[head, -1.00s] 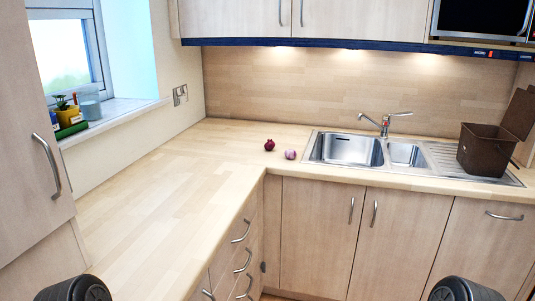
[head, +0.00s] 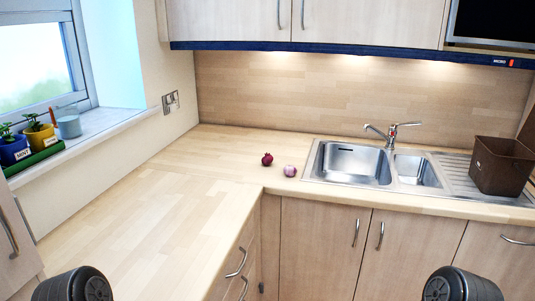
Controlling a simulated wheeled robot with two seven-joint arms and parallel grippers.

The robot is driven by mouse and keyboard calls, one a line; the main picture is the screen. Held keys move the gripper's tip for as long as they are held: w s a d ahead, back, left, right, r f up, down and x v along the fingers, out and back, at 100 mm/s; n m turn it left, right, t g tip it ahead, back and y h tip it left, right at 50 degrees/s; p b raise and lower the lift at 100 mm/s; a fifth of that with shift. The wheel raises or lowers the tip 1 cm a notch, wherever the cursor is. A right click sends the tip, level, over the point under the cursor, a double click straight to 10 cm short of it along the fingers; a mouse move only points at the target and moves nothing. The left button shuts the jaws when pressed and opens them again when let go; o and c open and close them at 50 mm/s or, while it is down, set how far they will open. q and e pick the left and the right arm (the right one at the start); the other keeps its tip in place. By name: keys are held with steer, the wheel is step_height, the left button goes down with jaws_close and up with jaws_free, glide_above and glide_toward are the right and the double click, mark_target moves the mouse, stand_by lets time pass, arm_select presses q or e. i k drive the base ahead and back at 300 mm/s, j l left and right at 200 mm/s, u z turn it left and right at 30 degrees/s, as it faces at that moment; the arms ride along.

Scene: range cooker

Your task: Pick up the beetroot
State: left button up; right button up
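A small dark red beetroot (head: 267,159) lies on the wooden worktop, near the inner corner and left of the sink. A paler pinkish-purple round vegetable (head: 290,171), like an onion, lies just right of it, a little nearer to me. The two are close but apart. Nothing covers the beetroot. Only dark rounded parts of my two arms show at the bottom left and bottom right edges. Neither of my grippers is in view.
The worktop (head: 150,215) is clear on the left. A steel sink (head: 352,163) with a tap (head: 390,132) and a brown bin (head: 499,165) on the drainer stand right. Wall cupboards (head: 370,22) hang above. Plant pots (head: 40,137) stand on the windowsill.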

mark_target(266, 159)
steer(key=i+l+z, duration=0.1)
steer(key=i+z, duration=0.25)
steer(key=i, duration=0.3)
steer(key=i+z, duration=0.35)
steer(key=i, duration=0.35)
